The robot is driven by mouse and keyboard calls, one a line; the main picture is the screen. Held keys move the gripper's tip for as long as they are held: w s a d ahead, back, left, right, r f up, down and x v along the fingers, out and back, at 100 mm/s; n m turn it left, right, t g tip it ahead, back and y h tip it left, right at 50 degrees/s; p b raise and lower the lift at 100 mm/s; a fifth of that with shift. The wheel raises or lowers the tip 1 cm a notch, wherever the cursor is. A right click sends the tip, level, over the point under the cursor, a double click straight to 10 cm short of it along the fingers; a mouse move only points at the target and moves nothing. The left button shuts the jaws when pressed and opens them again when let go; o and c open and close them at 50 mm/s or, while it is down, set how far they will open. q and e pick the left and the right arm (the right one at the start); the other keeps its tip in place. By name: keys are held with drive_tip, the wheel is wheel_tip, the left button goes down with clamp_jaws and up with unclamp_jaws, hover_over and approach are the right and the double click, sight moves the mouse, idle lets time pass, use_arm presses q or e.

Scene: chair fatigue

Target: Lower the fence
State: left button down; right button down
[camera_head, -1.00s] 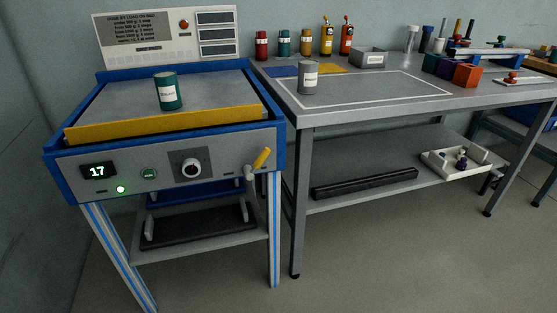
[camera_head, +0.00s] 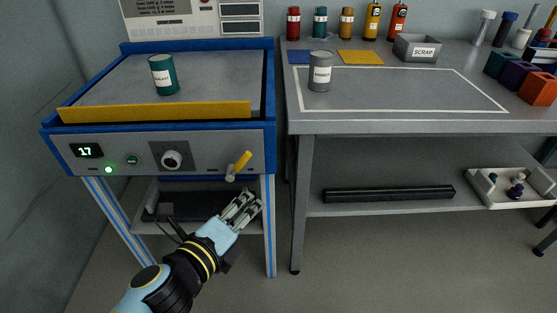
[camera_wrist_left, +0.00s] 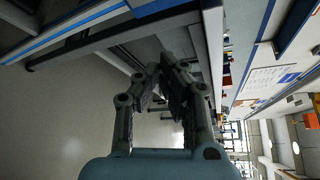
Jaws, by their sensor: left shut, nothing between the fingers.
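The yellow fence (camera_head: 155,111) stands along the front edge of the blue-framed machine (camera_head: 60,131) in the head view. The yellow lever (camera_head: 240,163) sticks up and tilts right on the right part of its front panel. A green labelled can (camera_head: 163,75) stands on the machine's grey top behind the fence. My left gripper (camera_head: 248,201) is below the lever, in front of the machine's right leg, apart from the lever. In the left wrist view its fingers (camera_wrist_left: 160,80) are shut and empty. My right gripper is not in view.
The panel has a display reading 17, a lit green lamp (camera_head: 109,170) and a dark-and-white knob (camera_head: 172,160). To the right, a grey workbench (camera_head: 420,127) carries a grey can (camera_head: 320,72), a scrap bin (camera_head: 417,48) and coloured blocks. The floor in front is clear.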

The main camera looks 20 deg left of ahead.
sight(240, 165)
use_arm(q)
drive_tip(key=r+b+x, duration=0.1)
drive_tip(key=b+x, duration=0.1)
drive_tip(key=x, duration=0.8)
drive_tip(key=a+p, duration=0.1)
drive_tip(key=a+r+p, duration=0.1)
drive_tip(key=a, duration=0.1)
drive_tip(key=shift+a+r, duration=0.2)
idle(0.4)
drive_tip(key=shift+s+a+r+n+b, duration=0.1)
drive_tip(key=shift+a+r+n+b, duration=0.05)
drive_tip(key=shift+n+b, duration=0.25)
